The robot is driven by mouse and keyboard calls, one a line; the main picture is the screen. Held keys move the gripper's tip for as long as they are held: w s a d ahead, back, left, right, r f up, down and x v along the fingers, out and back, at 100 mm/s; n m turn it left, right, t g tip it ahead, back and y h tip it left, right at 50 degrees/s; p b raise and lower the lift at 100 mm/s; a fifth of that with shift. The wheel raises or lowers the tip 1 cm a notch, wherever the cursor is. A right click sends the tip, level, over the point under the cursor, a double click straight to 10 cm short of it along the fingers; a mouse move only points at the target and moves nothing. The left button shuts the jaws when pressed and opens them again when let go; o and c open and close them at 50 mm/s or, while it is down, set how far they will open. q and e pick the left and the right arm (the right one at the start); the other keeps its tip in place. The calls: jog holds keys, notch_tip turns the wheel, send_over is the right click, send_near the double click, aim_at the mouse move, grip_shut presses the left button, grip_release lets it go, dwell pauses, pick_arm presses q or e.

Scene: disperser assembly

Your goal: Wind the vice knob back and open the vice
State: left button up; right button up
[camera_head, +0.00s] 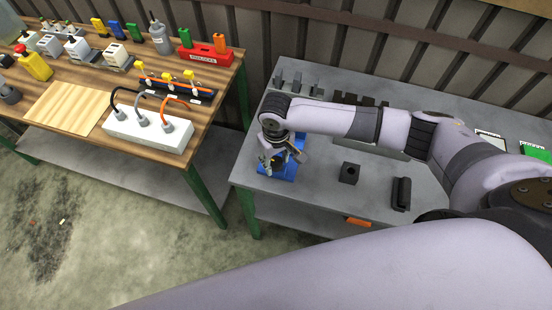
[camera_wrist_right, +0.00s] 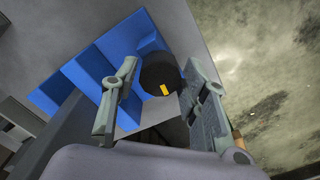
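The blue vice (camera_head: 284,175) sits at the front left corner of the grey table. In the right wrist view, the blue vice (camera_wrist_right: 95,68) shows at the upper left. Its round dark knob (camera_wrist_right: 158,72) carries a small yellow mark. My right gripper (camera_head: 272,160) is over the vice in the head view. In the right wrist view, the right gripper (camera_wrist_right: 162,68) is open, with one finger on each side of the knob and gaps visible. My left gripper is not in view.
A dark block (camera_head: 349,173) with a hole and a black part (camera_head: 401,194) lie on the grey table (camera_head: 325,200) right of the vice. A wooden table (camera_head: 65,150) with a white power strip (camera_head: 148,130) stands at left, across a floor gap.

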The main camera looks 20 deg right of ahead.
jog(key=shift+c, duration=1.9)
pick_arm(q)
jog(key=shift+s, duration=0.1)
pick_arm(e)
jog(key=c, duration=0.4)
jog(key=shift+n, duration=0.3)
jog(key=n, duration=0.3)
jog(key=shift+n, duration=0.3)
jog(key=n, duration=0.4)
jog(key=shift+n, duration=0.3)
jog(key=n, duration=0.4)
jog(key=shift+w, duration=0.1)
jog(key=shift+n, duration=2.1)
